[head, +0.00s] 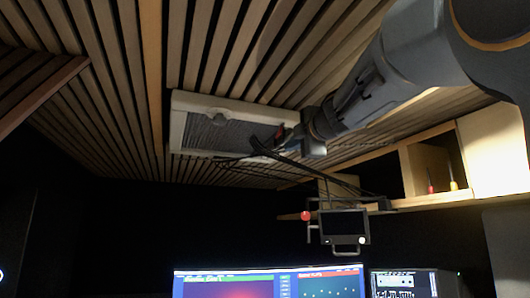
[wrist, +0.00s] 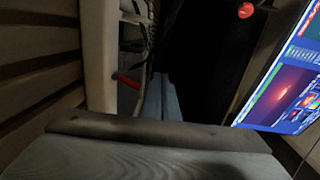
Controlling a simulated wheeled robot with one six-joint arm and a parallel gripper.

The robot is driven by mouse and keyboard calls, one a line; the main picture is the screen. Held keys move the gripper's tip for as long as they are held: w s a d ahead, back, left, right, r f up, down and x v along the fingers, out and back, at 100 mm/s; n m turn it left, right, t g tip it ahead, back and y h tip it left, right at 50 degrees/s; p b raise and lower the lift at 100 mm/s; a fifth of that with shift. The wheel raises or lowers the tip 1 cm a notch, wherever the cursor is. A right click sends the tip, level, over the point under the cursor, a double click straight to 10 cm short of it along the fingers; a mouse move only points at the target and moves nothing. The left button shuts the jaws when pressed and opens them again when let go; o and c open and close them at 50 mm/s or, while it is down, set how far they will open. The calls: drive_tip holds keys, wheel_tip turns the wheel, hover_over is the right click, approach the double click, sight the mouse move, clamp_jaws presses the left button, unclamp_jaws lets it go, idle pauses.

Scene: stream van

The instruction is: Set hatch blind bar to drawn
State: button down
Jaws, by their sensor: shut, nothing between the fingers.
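The hatch (head: 177,128) is in the slatted ceiling in the head view, with a pale frame around a grey ribbed blind (head: 225,135). A pale band with a rounded knob (head: 214,119) runs along its upper left side; I cannot tell whether this is the blind bar. My gripper (head: 270,144) is at the hatch's right end, shut and empty, and covers part of that end. In the wrist view the pale frame (wrist: 98,55) stands left of the gripper's fingers (wrist: 161,92). A small red piece (wrist: 127,81) shows between frame and fingers; contact is unclear.
Dark cables (head: 310,172) hang below my gripper. A small screen on a bracket (head: 343,228) with a red ball (head: 306,215) hangs below. A wooden shelf (head: 430,195) is at right, and large lit monitors (head: 268,282) are at the bottom.

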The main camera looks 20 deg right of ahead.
drive_tip(key=n, duration=0.2)
approach(284, 138)
drive_tip(key=w+a+p, duration=0.1)
drive_tip(key=w+p, duration=0.2)
drive_tip(key=w, duration=0.4)
drive_tip(key=shift+a+f, duration=0.2)
drive_tip(key=shift+f, duration=0.15)
